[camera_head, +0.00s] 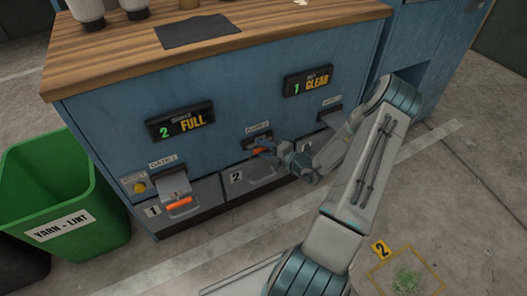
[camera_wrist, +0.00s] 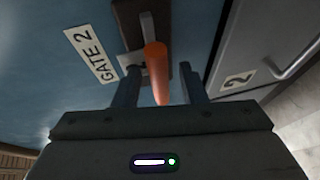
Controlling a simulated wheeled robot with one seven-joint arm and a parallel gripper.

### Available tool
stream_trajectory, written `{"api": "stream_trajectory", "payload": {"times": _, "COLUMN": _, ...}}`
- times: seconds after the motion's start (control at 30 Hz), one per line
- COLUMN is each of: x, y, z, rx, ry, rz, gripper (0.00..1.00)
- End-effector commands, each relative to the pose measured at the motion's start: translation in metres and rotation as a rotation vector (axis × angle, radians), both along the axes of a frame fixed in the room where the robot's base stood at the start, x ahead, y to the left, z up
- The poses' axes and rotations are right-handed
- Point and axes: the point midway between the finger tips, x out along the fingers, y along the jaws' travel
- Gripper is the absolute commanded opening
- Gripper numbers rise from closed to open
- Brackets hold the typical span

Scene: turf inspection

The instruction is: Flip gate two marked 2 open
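Gate two is on the blue cabinet front, with a "GATE 2" label (camera_wrist: 91,55) beside it in the wrist view. Its orange lever handle (camera_wrist: 156,72) sticks out from a dark slotted plate (camera_wrist: 133,22). My gripper (camera_wrist: 158,92) is open, with one finger on each side of the orange handle; I cannot tell whether either finger touches it. In the head view my gripper (camera_head: 276,150) is at gate two, partly covering the orange handle (camera_head: 259,151). The drawer marked 2 (camera_head: 250,178) is just below, and it appears shut.
Gate one with its orange handle (camera_head: 180,203) is to the left, above a drawer marked 1. Displays read "2 FULL" (camera_head: 180,122) and "1 CLEAR" (camera_head: 308,82). A green bin (camera_head: 62,200) stands at left.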

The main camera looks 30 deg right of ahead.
Motion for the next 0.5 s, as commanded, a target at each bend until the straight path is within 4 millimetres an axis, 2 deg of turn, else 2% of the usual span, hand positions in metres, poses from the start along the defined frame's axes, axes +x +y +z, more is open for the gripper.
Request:
{"api": "stream_trajectory", "payload": {"times": 0.33, "x": 0.0037, "y": 0.0013, "z": -0.0003, "rx": -0.001, "ry": 0.0, "rz": -0.001, "gripper": 0.38}}
{"api": "stream_trajectory", "payload": {"times": 0.47, "x": 0.0036, "y": 0.0013, "z": -0.0004, "rx": -0.001, "ry": 0.0, "rz": 0.0, "gripper": 0.02}}
{"api": "stream_trajectory", "payload": {"times": 0.5, "x": 0.0036, "y": 0.0013, "z": -0.0005, "rx": 0.0, "ry": 0.001, "rz": 0.0, "gripper": 0.0}}
